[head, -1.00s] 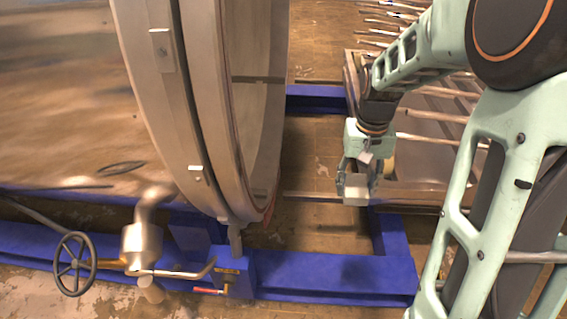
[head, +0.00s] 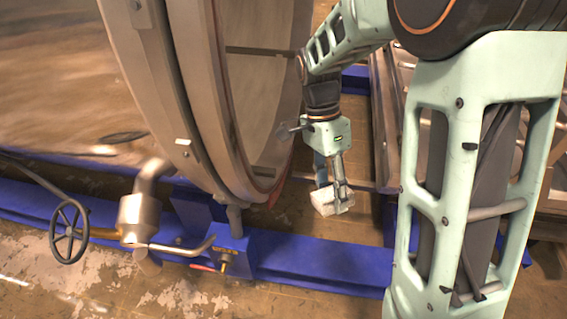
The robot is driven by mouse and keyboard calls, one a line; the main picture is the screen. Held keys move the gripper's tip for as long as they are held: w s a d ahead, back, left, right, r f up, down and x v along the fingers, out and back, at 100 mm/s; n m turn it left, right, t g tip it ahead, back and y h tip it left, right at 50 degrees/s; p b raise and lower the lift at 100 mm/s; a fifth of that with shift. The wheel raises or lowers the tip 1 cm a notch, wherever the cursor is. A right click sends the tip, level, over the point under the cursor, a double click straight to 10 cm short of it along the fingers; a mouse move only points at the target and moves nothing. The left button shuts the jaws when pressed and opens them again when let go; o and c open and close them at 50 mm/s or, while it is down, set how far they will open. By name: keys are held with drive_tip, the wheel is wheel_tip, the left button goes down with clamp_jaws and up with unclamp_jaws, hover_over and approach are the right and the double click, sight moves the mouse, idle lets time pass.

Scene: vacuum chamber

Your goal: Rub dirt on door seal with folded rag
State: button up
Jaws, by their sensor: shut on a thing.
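The vacuum chamber's big round opening is at the upper middle of the head view, and its door seal (head: 229,120) runs round the rim as a thin dark reddish line. I cannot make out the dirt on it. My gripper (head: 333,191) is just right of the rim's lower part, pointing down. It is shut on the folded rag (head: 326,202), a small whitish block at the fingertips. The rag is apart from the seal in the picture. Part of the rag is hidden by the fingers.
A blue frame (head: 310,262) runs below the chamber. A valve with a handwheel (head: 69,232) and a metal pipe (head: 140,215) stand at lower left. A rack with rods (head: 388,110) is behind my arm at right. Open floor shows between rim and rack.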

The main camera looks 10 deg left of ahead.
drive_tip(key=s+a+r+m+g+y+b, duration=0.1)
drive_tip(key=a+m+g+y+b, duration=0.2)
drive_tip(key=m+y, duration=0.4)
drive_tip(key=s+a+m+g+y+b, duration=0.1)
drive_tip(key=s+a+m+y+b, duration=0.1)
drive_tip(key=a+m+y, duration=0.55)
drive_tip(key=w+a+r+m+t+y+b, duration=0.5)
drive_tip(key=w+a+m+t+b, duration=0.1)
drive_tip(key=m+t, duration=0.3)
drive_tip(key=shift+w+a+r+m+y+b, duration=0.15)
drive_tip(key=shift+w+r+m+y+b, duration=0.15)
drive_tip(key=shift+m+b, duration=0.3)
drive_tip(key=shift+a+p, duration=0.6)
drive_tip(key=shift+a, duration=0.3)
drive_tip(key=shift+t, duration=0.3)
